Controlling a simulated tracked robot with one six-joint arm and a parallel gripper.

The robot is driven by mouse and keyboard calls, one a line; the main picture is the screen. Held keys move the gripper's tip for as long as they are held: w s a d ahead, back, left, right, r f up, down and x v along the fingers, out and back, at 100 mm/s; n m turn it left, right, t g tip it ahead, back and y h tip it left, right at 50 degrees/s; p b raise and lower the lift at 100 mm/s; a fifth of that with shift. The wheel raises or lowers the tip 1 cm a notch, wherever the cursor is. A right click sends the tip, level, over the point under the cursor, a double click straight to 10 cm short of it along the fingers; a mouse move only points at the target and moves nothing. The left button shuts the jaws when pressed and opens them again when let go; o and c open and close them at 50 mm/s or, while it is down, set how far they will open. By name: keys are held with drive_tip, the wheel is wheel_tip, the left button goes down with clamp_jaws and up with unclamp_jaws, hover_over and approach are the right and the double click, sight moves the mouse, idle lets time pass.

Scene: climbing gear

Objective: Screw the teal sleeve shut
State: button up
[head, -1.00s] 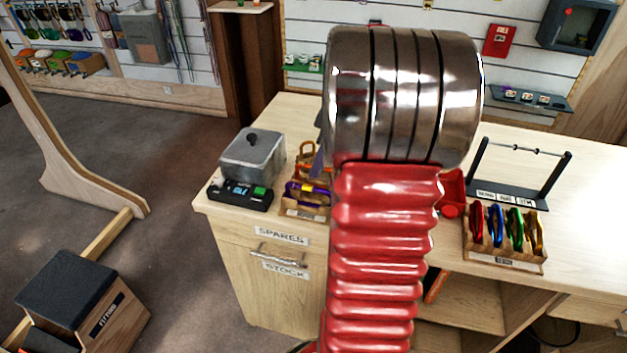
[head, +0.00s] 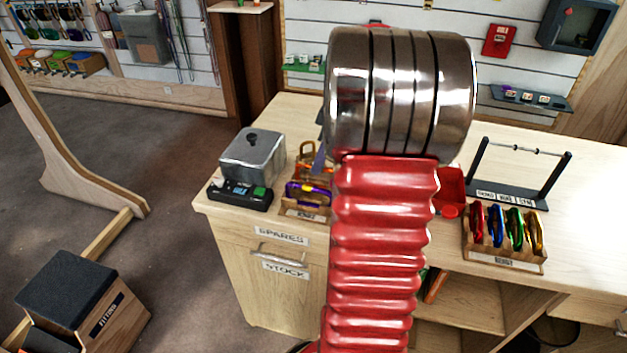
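I cannot make out a teal sleeve in the head view. A wooden rack on the right of the counter holds several carabiners (head: 515,228) in red, blue, green and gold. Another wooden holder at the left of the counter carries a purple carabiner (head: 308,192) and an orange one (head: 306,157). My red ribbed arm with its steel joint stands in front of the middle of the counter and hides what is behind it. My gripper does not show.
The pale wooden counter (head: 400,262) has free room at its right end. A metal box (head: 252,158) on a black scale (head: 240,194) stands at its left edge. A black stand with a bar (head: 508,192) and a red tray (head: 450,192) are near the middle right. A padded box (head: 66,288) is on the floor.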

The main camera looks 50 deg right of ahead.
drive_tip(key=shift+d+f, duration=0.1)
drive_tip(key=shift+f, duration=1.35)
idle(0.4)
drive_tip(key=shift+s+a, duration=0.3)
drive_tip(key=shift+a, duration=0.35)
drive_tip(key=shift+r, duration=0.15)
drive_tip(key=shift+r, duration=1.3)
drive_tip(key=shift+w+d, duration=0.25)
drive_tip(key=shift+d, duration=0.45)
